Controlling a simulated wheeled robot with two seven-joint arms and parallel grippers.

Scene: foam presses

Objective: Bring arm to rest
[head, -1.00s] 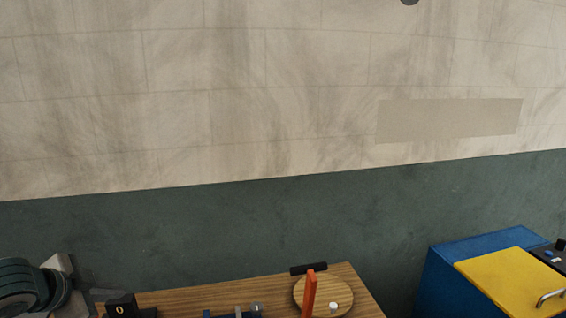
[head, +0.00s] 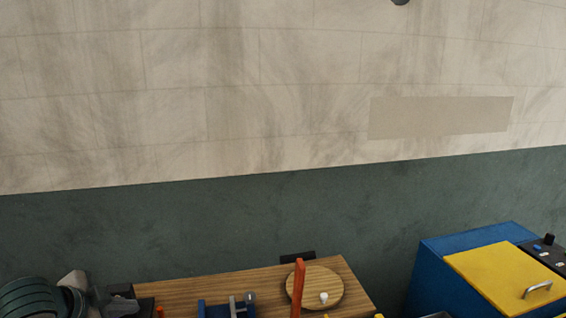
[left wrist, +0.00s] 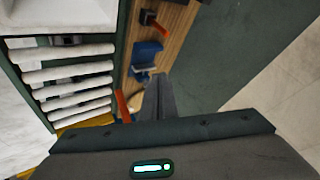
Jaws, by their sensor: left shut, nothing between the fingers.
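My left gripper (left wrist: 158,97) shows in the left wrist view as two dark fingers, shut together and empty. In the head view, part of my left arm with dark green rings (head: 30,298) comes in at the lower left corner. My right gripper is in neither view.
The wooden bench (head: 200,287) carries a round wooden disc (head: 335,285), an orange-red bar (head: 298,285) and a blue fixture (head: 215,309). A blue cabinet with a yellow lid (head: 500,275) stands right. White rollers (left wrist: 65,76) show left in the wrist view.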

